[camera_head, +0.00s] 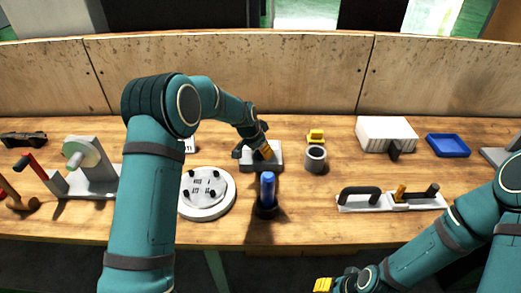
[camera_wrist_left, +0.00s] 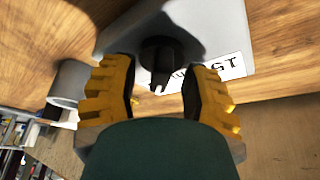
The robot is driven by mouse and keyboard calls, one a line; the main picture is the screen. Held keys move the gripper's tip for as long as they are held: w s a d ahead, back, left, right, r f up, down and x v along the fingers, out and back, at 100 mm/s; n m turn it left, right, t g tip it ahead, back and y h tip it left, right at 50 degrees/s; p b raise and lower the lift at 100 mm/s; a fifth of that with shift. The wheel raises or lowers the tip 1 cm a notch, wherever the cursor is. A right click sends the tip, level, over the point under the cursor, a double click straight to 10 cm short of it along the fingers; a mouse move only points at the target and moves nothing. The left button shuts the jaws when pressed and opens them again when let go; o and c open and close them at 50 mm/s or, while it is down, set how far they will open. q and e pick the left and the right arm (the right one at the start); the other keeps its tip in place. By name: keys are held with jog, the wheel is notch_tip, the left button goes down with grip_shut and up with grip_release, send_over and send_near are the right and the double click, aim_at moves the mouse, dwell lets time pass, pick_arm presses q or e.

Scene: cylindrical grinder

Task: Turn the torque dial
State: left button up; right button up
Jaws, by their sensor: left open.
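The torque dial (camera_wrist_left: 160,55) is a black knob with a pointer tab, on a grey base (camera_wrist_left: 205,25) beside a white label with black print (camera_wrist_left: 232,68). In the head view the grey base (camera_head: 274,164) stands mid-table, and my gripper hides most of the dial. My left gripper (camera_head: 252,153) is over the base, pointing down. In the left wrist view its yellow fingers (camera_wrist_left: 160,75) are apart, with the dial showing between and beyond the tips; I cannot tell whether they touch it. My right gripper (camera_head: 335,285) is low at the front, its fingers partly cut off.
A grey cup (camera_head: 315,158) and a yellow block (camera_head: 316,136) stand right of the base. A blue-topped cylinder (camera_head: 267,190) and a round disc with black knobs (camera_head: 207,193) are in front. A handled plate (camera_head: 390,199) lies right. A wooden panel (camera_head: 235,75) bounds the back.

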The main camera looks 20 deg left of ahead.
pick_arm(q)
jog(key=shift+c, duration=0.3)
grip_shut()
jog(key=shift+n, duration=0.3)
jog(key=n+y+p, duration=0.1)
jog(key=n, duration=0.2)
jog(key=shift+d+t+y, duration=0.1)
jog(key=shift+t+y, duration=0.2)
jog(key=n+y, duration=0.1)
jog(key=n, duration=0.1)
jog(key=n+p, duration=0.1)
jog(key=n, duration=0.2)
jog(key=shift+s+y, duration=0.1)
jog(key=shift+y, duration=0.3)
jog(key=shift+f, duration=0.1)
jog(key=shift+o, duration=0.3)
grip_release()
jog(key=shift+r, duration=0.2)
